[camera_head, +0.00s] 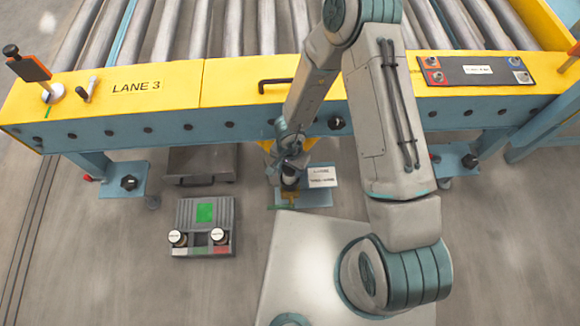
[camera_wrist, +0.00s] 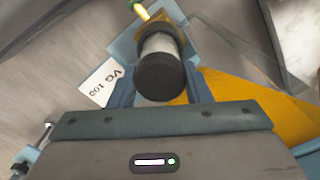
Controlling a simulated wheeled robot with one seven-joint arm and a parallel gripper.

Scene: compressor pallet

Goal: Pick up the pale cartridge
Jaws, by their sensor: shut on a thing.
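The pale cartridge (camera_wrist: 158,45) has a light grey body and a dark round cap. In the wrist view it stands between the fingers of my gripper (camera_wrist: 160,88), which is shut on it. In the head view my gripper (camera_head: 289,170) points down at the same small cylinder (camera_head: 290,184), above a blue plate (camera_head: 318,197) below the conveyor's front edge. The fingers hide part of the cartridge. I cannot tell whether its lower end touches the plate.
A grey block (camera_head: 190,211) with a green patch and two knob-like pieces stands to the left. The yellow conveyor edge (camera_head: 225,92) runs close behind my gripper. The floor at lower left is clear.

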